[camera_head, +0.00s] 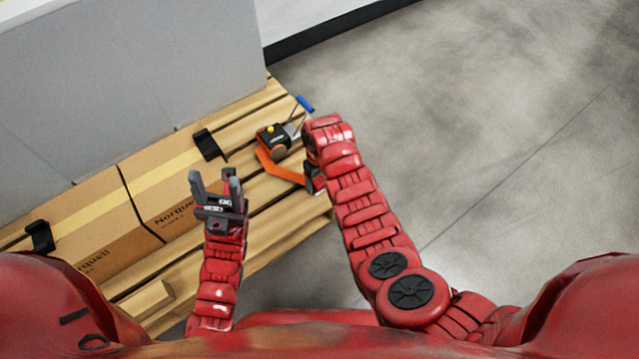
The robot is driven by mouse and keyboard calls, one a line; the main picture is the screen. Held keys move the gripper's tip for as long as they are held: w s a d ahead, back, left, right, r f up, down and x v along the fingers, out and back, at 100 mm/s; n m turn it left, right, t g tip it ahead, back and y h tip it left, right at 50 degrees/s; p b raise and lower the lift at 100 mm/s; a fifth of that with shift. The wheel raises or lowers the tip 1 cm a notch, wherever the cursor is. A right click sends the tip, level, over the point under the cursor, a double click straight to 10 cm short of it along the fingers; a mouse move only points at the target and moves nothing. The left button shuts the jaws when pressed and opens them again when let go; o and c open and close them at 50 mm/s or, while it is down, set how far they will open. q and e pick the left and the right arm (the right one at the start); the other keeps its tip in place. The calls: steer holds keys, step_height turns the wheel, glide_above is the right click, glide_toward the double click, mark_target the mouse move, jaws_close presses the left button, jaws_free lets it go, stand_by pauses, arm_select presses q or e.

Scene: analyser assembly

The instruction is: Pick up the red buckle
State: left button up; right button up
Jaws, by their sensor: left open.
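I cannot make out a separate red buckle. An orange-red and black tool (274,140) with a yellow button lies on the wooden pallet, left of my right arm's far end. An orange-red strip (282,170) runs from it toward that arm. My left gripper (215,177) is open and empty, its fingers pointing up the picture, in front of the cardboard box. My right gripper (315,176) is mostly hidden by its own arm at the pallet's right edge, near the end of the orange-red strip. Whether it touches the strip cannot be seen.
Cardboard boxes (92,222) with black clips (209,145) lie on the slatted pallet (262,208). A blue-handled item (305,104) is behind the tool. A grey panel (120,80) stands at the back left. The concrete floor (500,130) on the right is clear.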

steer(key=c, duration=0.7)
steer(key=shift+r, duration=0.1)
